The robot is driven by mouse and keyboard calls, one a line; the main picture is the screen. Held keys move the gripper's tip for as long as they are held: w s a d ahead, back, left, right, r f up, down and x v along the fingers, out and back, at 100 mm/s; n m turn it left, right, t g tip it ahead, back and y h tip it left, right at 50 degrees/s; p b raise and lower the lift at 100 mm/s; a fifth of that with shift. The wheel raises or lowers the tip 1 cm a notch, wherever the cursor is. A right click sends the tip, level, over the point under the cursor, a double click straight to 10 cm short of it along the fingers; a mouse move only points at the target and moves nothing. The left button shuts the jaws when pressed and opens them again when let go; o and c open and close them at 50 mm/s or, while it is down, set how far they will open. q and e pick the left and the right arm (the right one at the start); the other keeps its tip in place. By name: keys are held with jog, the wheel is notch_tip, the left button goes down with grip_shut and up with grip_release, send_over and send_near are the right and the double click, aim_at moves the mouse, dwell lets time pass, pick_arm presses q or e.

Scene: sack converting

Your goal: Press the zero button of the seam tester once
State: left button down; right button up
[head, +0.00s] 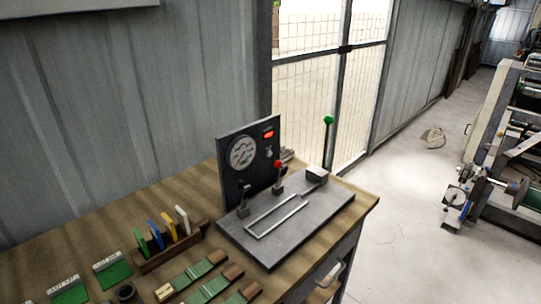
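The seam tester (285,235) stands on the right end of the wooden bench. It has a flat grey base and an upright dark panel (233,186) at its back left. The panel carries a round dial (243,153), a lit red rectangle (268,134) and a small light fitting (269,153) below that. No label is readable, so I cannot tell which part is the zero button. Neither gripper is in view.
The wooden bench (197,186) has a rack (168,250) with coloured cards left of the tester. Green strips with brown ends (210,287) lie in front, beside a dark ring (125,292). A corrugated wall stands behind. Open floor (400,215) lies to the right, before a machine (505,140).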

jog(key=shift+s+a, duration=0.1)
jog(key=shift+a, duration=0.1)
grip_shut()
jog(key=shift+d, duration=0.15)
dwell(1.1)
